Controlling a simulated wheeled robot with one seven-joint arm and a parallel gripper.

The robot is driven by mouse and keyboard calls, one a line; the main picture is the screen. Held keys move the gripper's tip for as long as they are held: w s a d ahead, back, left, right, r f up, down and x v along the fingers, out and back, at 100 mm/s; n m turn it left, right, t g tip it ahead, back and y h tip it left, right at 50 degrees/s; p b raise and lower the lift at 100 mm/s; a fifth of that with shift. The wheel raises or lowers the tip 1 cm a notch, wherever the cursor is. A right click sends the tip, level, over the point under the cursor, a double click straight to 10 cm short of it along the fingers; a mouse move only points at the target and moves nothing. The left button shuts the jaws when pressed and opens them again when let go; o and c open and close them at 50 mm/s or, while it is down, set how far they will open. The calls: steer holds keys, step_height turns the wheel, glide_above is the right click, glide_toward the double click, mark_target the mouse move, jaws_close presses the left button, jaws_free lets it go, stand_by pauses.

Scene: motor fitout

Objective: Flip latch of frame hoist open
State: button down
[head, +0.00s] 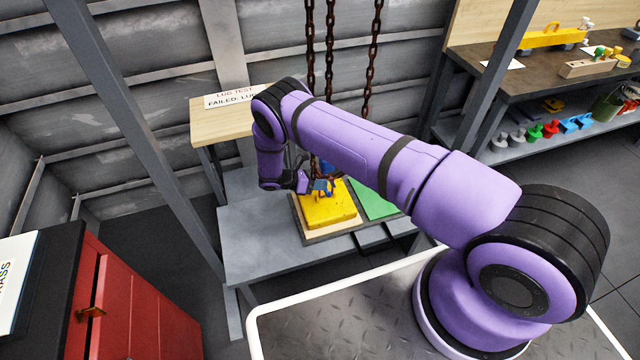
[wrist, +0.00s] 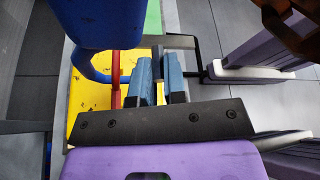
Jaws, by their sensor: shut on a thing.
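The frame hoist's blue hook hangs over a yellow block (head: 328,210). In the wrist view the hook's thick blue body (wrist: 97,22) fills the upper left, and its thinner blue curve (wrist: 82,66) bends below. A red bar (wrist: 116,76), which looks like the latch, crosses the hook's opening. My gripper (wrist: 158,62) is just right of the red bar, with its blue-grey fingers close together on a small grey piece (wrist: 157,58). Whether this piece belongs to the latch cannot be told. In the head view my gripper (head: 318,186) is small and partly hidden.
Rusty chains (head: 331,40) hang behind my arm. The yellow block and a green plate (head: 374,200) lie on the grey bench (head: 262,245). A wooden shelf (head: 215,122) stands behind. A red cabinet (head: 135,310) is at the lower left; a workbench (head: 500,70) is at the right.

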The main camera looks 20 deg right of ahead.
steer(key=c, duration=1.2)
jaws_free()
steer(key=shift+a, duration=0.15)
steer(key=v, duration=1)
steer(key=shift+w+a+r, duration=0.1)
steer(key=shift+a, duration=0.2)
steer(key=shift+o, duration=0.2)
